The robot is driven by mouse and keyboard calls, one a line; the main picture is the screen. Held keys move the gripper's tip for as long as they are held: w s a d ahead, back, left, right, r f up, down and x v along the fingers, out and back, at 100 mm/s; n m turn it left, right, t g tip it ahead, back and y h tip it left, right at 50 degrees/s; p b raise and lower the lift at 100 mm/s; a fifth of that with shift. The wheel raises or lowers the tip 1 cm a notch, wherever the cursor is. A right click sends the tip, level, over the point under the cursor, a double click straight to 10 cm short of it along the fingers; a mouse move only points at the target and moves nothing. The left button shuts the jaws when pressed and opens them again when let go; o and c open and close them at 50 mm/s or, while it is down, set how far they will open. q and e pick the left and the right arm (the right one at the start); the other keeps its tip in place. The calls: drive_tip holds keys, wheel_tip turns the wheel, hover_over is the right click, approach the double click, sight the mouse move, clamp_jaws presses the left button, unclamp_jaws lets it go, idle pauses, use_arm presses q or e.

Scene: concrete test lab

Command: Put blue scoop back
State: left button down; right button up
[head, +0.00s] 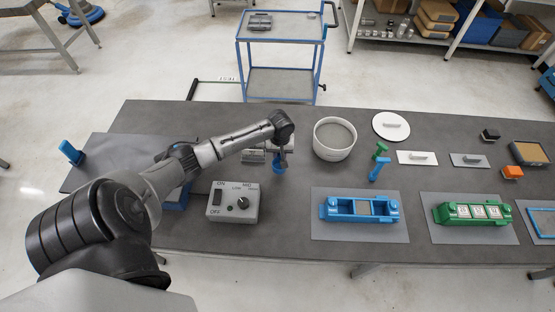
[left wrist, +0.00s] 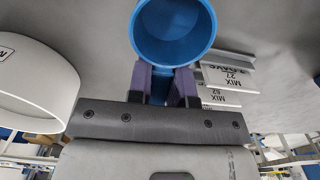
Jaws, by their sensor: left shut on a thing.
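The blue scoop (left wrist: 172,32) is a round, hollow blue cup held between the two purple fingers of my left gripper (left wrist: 165,85) in the left wrist view. In the head view, the blue scoop (head: 279,168) shows as a small blue shape under the tip of my left arm. My left gripper (head: 280,157) is shut on it, left of the white round tub and behind the grey control box. Whether the scoop touches the table is hard to tell. My right gripper is not in view.
The white tub (head: 335,140) stands just right of the gripper; its rim (left wrist: 62,75) shows in the left wrist view. Labelled plates (left wrist: 228,80) are beside the scoop. The grey control box (head: 233,203), blue tray (head: 360,208) and green tray (head: 473,213) lie nearer the front edge.

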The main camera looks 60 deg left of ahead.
sight(278, 159)
use_arm(q)
drive_tip(key=shift+s+a+f, duration=0.15)
drive_tip(key=shift+a+f, duration=0.25)
drive_tip(key=shift+a, duration=0.1)
drive_tip(key=shift+f+b, duration=0.35)
drive_tip(key=shift+f, duration=1.55)
drive_tip(key=shift+f, duration=0.1)
drive_tip(key=c, duration=1)
unclamp_jaws()
drive_tip(key=shift+c, duration=0.2)
